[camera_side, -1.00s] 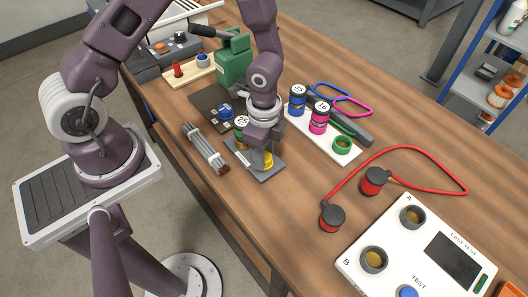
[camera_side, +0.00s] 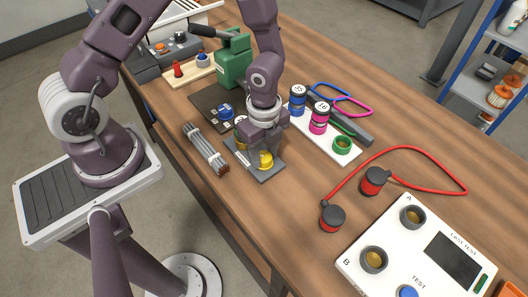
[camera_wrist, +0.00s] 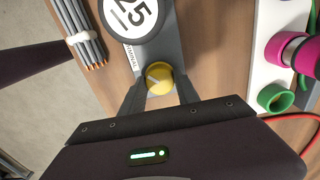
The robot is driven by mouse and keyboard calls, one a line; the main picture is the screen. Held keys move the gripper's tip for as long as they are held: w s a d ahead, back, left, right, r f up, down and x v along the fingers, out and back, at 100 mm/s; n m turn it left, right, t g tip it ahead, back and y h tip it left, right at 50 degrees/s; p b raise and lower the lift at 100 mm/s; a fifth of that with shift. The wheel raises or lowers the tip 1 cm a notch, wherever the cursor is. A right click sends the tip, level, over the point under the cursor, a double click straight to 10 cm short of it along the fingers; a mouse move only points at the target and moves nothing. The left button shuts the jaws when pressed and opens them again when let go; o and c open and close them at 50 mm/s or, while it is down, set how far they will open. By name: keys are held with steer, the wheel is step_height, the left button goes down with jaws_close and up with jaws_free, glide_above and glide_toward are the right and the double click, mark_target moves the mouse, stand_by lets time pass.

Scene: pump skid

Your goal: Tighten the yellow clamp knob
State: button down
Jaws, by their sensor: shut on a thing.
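The yellow clamp knob (camera_side: 265,160) sits on a small grey plate (camera_side: 268,174) on the wooden bench. My gripper (camera_side: 258,150) points down at it, with its fingers on the knob. In the wrist view the round knob (camera_wrist: 160,78) shows a pale line on top and lies between the tips of the two dark fingers (camera_wrist: 160,88). My gripper is shut on the knob. A round white label marked 25 (camera_wrist: 132,14) is just beyond the knob on the same grey fixture. The knob's contact faces are partly hidden by the fingers.
A bundle of grey rods (camera_side: 206,149) lies left of the fixture. A white rack (camera_side: 318,137) with blue, pink and green parts is to the right. A red cable with black caps (camera_side: 333,217) and a white test box (camera_side: 400,255) are at the lower right.

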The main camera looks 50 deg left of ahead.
mark_target(264, 156)
steer(key=c, duration=0.9)
jaws_free()
step_height(264, 156, up, 7)
steer(key=shift+r, duration=0.1)
steer(key=s+a+r+n+t+y, duration=0.15)
steer(key=a+r+n, duration=0.3)
steer(key=r, duration=0.45)
steer(key=s+r+n+t+h, duration=0.1)
steer(key=s+r+n+t, duration=0.3)
steer(key=s+r+n, duration=0.9)
steer(key=shift+s+r+n, duration=0.2)
steer(key=shift+r+n, duration=0.15)
steer(key=shift+r, duration=0.35)
